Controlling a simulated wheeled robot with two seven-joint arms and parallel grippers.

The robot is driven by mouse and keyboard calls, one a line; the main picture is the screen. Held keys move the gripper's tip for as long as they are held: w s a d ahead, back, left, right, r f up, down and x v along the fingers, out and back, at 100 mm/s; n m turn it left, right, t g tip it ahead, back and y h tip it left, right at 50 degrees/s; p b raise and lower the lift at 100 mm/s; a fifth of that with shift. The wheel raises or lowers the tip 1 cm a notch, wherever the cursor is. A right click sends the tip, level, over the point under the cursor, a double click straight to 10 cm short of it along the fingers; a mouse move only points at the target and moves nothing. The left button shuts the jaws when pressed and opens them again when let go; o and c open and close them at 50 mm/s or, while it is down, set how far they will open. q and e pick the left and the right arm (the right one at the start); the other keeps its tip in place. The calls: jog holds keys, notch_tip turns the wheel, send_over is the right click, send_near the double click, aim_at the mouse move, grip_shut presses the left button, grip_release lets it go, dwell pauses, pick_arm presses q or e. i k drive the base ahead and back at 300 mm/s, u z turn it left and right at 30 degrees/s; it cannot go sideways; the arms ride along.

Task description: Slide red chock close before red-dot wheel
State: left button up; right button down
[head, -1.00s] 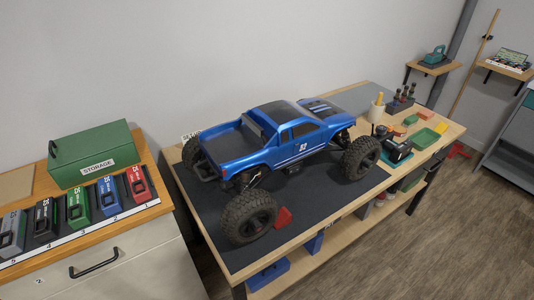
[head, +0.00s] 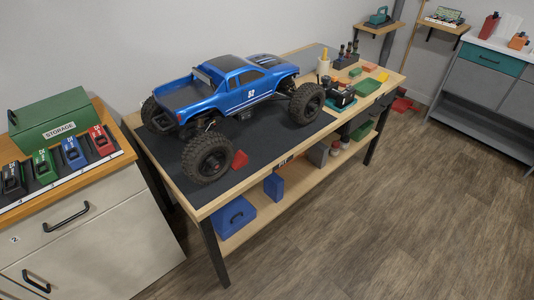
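A blue RC truck (head: 228,92) with large black tires stands on a dark mat (head: 262,146) on the wooden workbench. A small red wedge chock (head: 240,159) lies on the mat just right of the near rear wheel (head: 208,157), close to it; I cannot tell whether they touch. The near front wheel (head: 306,103) stands farther right. A red spot shows faintly at the hub of the near rear wheel, too small to be sure of. Neither of my grippers is in view.
A cabinet (head: 90,225) at left bears a green storage box (head: 62,124) and several numbered packs. Tools and small trays, one a green tray (head: 367,86), fill the bench's right end. Blue boxes sit on the lower shelf (head: 260,217). The floor (head: 400,210) in front is clear.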

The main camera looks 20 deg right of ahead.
aim_at(241, 159)
jog(key=z, duration=1.05)
jog(key=i, duration=0.8)
jog(key=u, duration=1.75)
